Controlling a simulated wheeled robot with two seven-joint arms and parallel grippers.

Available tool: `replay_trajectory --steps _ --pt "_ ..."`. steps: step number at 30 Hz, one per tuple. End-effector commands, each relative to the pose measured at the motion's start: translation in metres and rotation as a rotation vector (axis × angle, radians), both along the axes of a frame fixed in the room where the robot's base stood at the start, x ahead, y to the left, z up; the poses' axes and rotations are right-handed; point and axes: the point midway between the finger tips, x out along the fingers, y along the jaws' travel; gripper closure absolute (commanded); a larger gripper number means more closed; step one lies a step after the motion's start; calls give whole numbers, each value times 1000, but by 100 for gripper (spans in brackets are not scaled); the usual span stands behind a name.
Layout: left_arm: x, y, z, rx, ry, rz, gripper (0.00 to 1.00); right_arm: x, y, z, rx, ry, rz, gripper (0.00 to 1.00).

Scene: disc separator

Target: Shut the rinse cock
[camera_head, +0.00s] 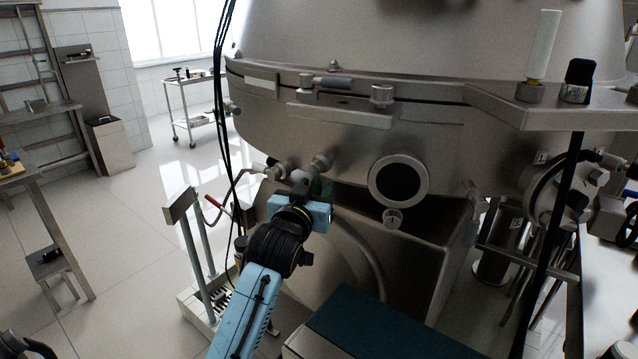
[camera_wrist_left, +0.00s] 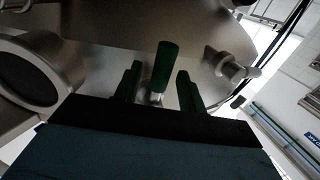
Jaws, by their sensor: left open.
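A cock with a dark green handle (camera_wrist_left: 166,64) on a short metal stem sits on the underside of the steel separator bowl; I take it to be the rinse cock. In the wrist view the handle stands upright between the two fingers of my left gripper (camera_wrist_left: 159,88). The fingers are apart, with a gap on each side of the handle, so the gripper is open. In the head view my left gripper (camera_head: 318,190) reaches under the bowl and hides most of the cock; only a little green shows. My right gripper is not in view.
A round dark port (camera_head: 400,181) in the bowl (camera_head: 300,125) is close on the right of my gripper. A metal pipe fitting (camera_wrist_left: 230,68) is close by in the wrist view. A red-handled lever (camera_head: 214,202) stands at left. Black cables (camera_head: 219,100) hang near my arm.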

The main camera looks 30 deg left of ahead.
Motion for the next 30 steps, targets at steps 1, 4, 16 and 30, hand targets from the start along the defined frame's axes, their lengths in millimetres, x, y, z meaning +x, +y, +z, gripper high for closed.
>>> replay_trajectory --steps 1,4,16,30 --pt "8 2 1 0 0 0 59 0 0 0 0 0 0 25" --pt "18 5 0 0 1 0 59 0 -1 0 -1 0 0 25" --pt "28 7 0 0 1 -1 59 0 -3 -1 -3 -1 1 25" --pt "28 7 0 0 1 -1 100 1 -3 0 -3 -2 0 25"
